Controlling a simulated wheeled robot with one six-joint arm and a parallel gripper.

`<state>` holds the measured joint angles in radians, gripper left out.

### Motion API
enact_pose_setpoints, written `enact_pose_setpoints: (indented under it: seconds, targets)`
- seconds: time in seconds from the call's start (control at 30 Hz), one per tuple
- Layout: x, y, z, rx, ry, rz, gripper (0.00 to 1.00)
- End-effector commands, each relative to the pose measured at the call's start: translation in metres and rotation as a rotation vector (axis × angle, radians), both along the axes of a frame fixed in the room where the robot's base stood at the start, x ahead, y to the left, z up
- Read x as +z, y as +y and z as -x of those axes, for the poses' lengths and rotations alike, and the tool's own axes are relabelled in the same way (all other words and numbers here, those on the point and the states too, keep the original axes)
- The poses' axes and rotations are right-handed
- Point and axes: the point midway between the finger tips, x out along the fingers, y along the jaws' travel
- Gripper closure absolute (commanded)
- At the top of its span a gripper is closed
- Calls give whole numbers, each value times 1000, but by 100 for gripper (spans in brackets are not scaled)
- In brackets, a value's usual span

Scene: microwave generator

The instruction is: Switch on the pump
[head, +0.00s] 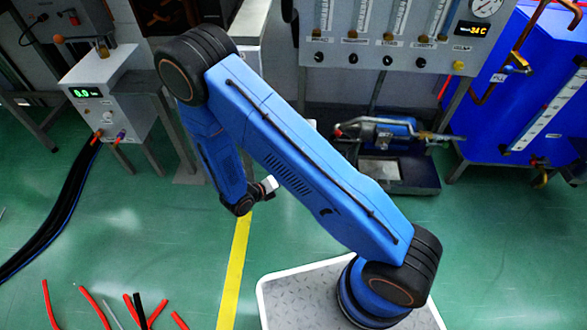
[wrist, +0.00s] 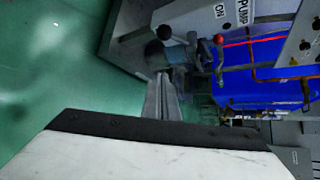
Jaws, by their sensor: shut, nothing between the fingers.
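In the wrist view a pale panel carries the labels "PUMP" (wrist: 243,12) and "ON" (wrist: 220,11), turned sideways. A red ball knob (wrist: 219,39) shows beside the labels, apart from my gripper. My gripper (wrist: 162,78) is shut and empty, its grey fingers pointing towards dark machinery beyond. In the head view my gripper (head: 270,184) shows only as a small pale tip beside my blue arm, above the floor. A blue pump unit (head: 390,128) stands low on a dark base to the right of it. My arm may hide the labelled panel in the head view.
A flowmeter panel (head: 385,45) stands behind the pump, and a blue tank (head: 525,100) is at the right. A grey box with a green display (head: 105,95) and black hoses (head: 60,215) is at the left. Red tubes (head: 140,310) lie on the floor.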

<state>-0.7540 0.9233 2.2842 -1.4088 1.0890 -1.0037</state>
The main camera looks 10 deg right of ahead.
Motion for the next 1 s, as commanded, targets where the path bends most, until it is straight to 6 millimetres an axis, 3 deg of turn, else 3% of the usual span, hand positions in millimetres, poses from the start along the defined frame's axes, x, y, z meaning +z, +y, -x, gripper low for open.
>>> enact_pose_setpoints:
  seconds: [0.17, 0.7, 1.0]
  targets:
    - [-6, -11, -6, -3, 1, 1, 100]
    - [-46, -77, -47, -4, 0, 1, 100]
    - [-26, -57, -69, -1, -2, -1, 100]
